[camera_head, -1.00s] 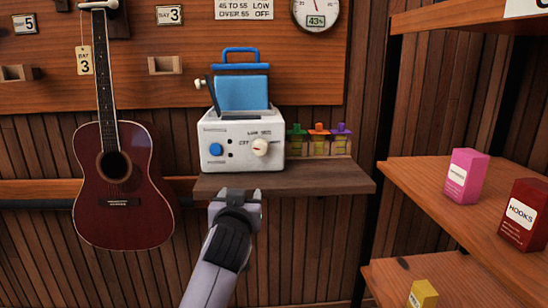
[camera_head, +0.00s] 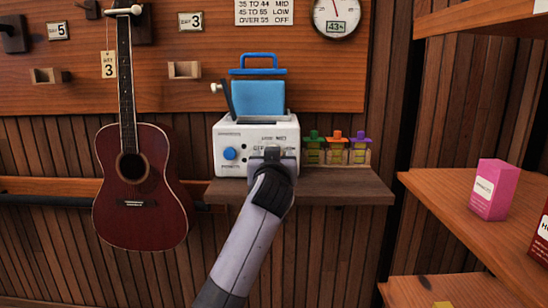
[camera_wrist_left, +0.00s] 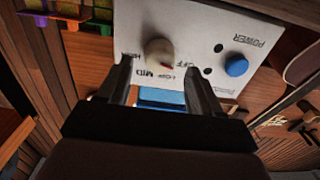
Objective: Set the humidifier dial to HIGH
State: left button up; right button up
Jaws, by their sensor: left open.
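The humidifier (camera_head: 228,137) is a white box with a blue tank (camera_head: 258,100) on the shelf. My left gripper (camera_head: 272,155) is in front of the right part of its face and hides the dial in the head view. In the left wrist view, the cream dial (camera_wrist_left: 160,52) shows on the humidifier's face (camera_wrist_left: 200,30), which appears upside down. OFF, LOW, MID and HIGH are printed around it. A small red mark is on its lower right edge; its exact setting is unclear. My left gripper (camera_wrist_left: 158,75) is open, fingers either side of the dial, with no clear contact.
A blue knob (camera_head: 229,153) sits left on the humidifier's face. Small coloured-top bottles (camera_head: 336,150) stand right of it on the wooden shelf (camera_head: 335,192). A pink box (camera_head: 489,190) stands on right-hand shelving.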

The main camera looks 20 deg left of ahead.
pick_arm(q)
jog(key=shift+x, duration=1)
